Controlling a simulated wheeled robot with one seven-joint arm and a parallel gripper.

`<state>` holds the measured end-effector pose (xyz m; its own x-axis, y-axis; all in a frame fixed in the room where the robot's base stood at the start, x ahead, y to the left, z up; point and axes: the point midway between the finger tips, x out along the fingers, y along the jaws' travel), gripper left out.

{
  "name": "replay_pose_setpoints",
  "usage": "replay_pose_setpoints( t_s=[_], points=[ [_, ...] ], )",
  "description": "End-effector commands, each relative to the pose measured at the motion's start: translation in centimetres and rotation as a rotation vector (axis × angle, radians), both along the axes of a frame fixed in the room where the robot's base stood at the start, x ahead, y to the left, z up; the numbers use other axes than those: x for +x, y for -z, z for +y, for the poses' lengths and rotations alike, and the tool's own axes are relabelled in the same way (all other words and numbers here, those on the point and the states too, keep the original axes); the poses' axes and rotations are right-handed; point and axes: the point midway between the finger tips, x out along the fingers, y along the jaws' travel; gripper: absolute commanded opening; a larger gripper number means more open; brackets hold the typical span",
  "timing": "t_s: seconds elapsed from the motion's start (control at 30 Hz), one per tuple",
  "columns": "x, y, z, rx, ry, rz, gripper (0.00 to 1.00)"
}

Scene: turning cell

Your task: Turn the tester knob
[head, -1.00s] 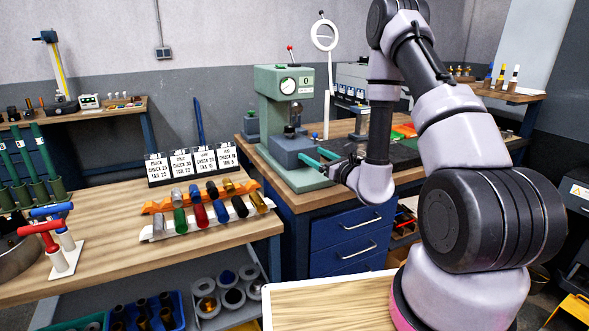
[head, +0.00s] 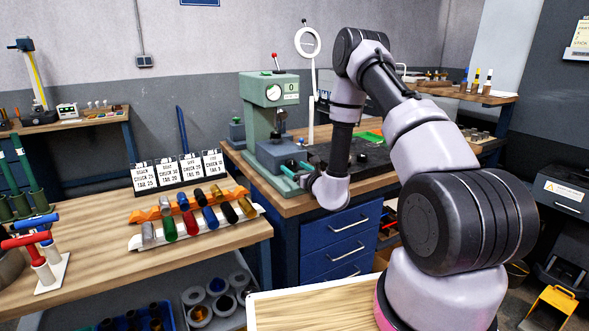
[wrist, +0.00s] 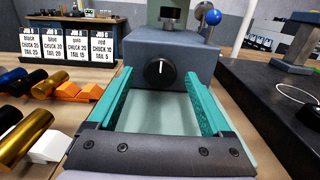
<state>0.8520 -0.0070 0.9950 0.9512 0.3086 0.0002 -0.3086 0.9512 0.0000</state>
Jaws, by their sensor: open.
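The tester (head: 270,110) is a pale green bench machine with a round dial, standing on the blue-drawered bench. Its knob (wrist: 160,72) is a black round dial with a white pointer mark, upright on the grey front block (wrist: 190,58). My gripper (head: 294,168) is open in front of that block. In the wrist view its two teal fingers (wrist: 158,95) lie left and right of the knob, wide apart, with clear space between each finger and the knob. Nothing is held. In the head view the knob is too small to make out.
Coloured cylinders (head: 195,213) lie on a rack on the wooden table at the left, with job cards (head: 178,172) behind. A dark plate (wrist: 270,105) lies right of the tester. A blue ball on a lever (wrist: 212,17) stands behind the block.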

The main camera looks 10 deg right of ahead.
Motion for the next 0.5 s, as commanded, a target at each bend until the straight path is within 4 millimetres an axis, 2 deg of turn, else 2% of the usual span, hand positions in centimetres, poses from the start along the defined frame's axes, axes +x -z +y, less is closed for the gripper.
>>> replay_pose_setpoints(
  t_s=[0.33, 0.37, 0.5],
  points=[
    [0.49, 0.0, 0.18, 0.0, 0.0, 0.0, 0.83],
    [0.49, 0.0, 0.18, 0.0, 0.0, 0.0, 0.75],
    [0.47, 0.0, 0.17, 0.0, 0.0, 0.0, 0.22]
  ],
)
